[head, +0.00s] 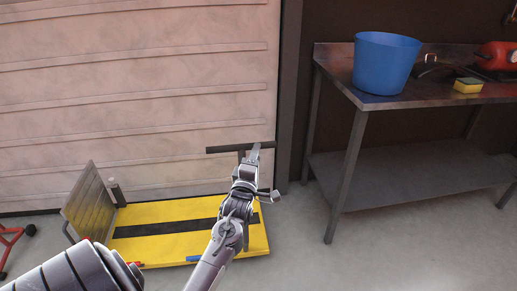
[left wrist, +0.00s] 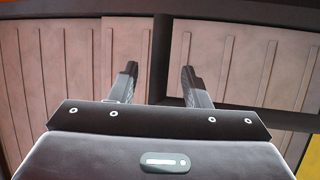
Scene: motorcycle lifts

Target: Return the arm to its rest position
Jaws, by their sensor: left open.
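My left gripper (head: 254,152) is raised in front of the pale ribbed door, above the yellow platform in the picture. Its forearm comes up from the bottom edge. In the left wrist view the two dark fingers (left wrist: 160,82) stand apart, with nothing held between them. A dark T-shaped bar (head: 222,149) shows right behind the gripper in the head view; I cannot tell whether they touch. My right gripper is in neither view.
A yellow lift platform (head: 190,213) with a black strip and a tilted metal plate (head: 90,200) lies low ahead. A steel table (head: 345,180) at right holds a blue bucket (head: 385,62), a yellow sponge (head: 468,85) and a red canister (head: 497,56). Floor at lower right is clear.

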